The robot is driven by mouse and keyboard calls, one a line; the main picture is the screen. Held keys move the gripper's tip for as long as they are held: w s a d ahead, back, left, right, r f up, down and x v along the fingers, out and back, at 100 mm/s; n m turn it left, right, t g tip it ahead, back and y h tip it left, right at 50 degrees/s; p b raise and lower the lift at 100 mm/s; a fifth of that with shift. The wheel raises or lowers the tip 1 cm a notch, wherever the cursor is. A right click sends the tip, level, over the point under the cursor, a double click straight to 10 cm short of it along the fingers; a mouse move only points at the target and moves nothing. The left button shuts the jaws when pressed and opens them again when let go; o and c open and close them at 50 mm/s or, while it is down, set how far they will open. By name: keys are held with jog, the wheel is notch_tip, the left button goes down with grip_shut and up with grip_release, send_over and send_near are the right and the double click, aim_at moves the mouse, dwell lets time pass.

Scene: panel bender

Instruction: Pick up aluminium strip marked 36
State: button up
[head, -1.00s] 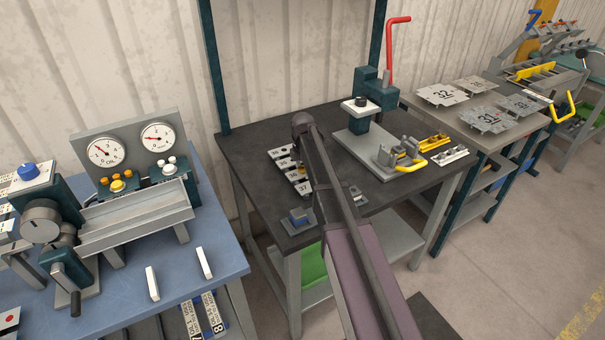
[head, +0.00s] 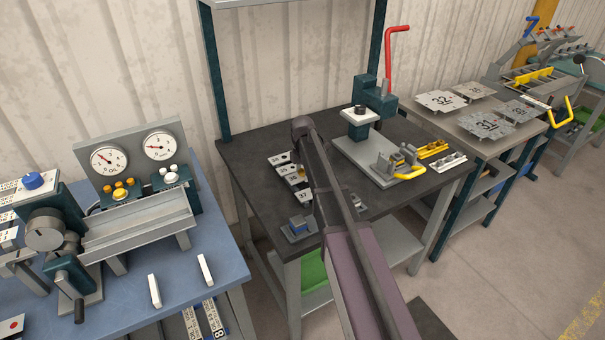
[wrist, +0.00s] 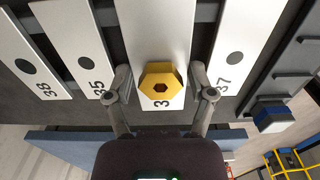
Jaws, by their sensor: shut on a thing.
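In the wrist view, a pale strip (wrist: 157,35) lies between my two fingers, with a yellow hexagonal knob (wrist: 160,82) on its near end. A "3" shows on it; its second digit is hidden by the knob. My gripper (wrist: 161,90) is shut on this strip, one finger at each side of the knob. The strip looks larger than its neighbours, so it seems nearer the camera. In the head view, the strips (head: 304,196) sit on the dark table and my arm partly covers them.
Beside it lie strips marked 38 (wrist: 45,72), 35 (wrist: 84,62) and 37 (wrist: 236,60). A blue-topped block (wrist: 272,117) sits to the right; it also shows in the head view (head: 299,228). A press with a red lever (head: 391,70) stands further right on the dark table (head: 255,160).

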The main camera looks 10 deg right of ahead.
jog(key=shift+r+p, duration=0.9)
jog(key=shift+r, duration=0.3)
jog(key=s, duration=0.5)
jog(key=s+a, duration=0.1)
jog(key=s, duration=0.4)
jog(key=s+a+r+p, duration=0.1)
jog(key=s, duration=0.5)
jog(key=shift+a, duration=0.2)
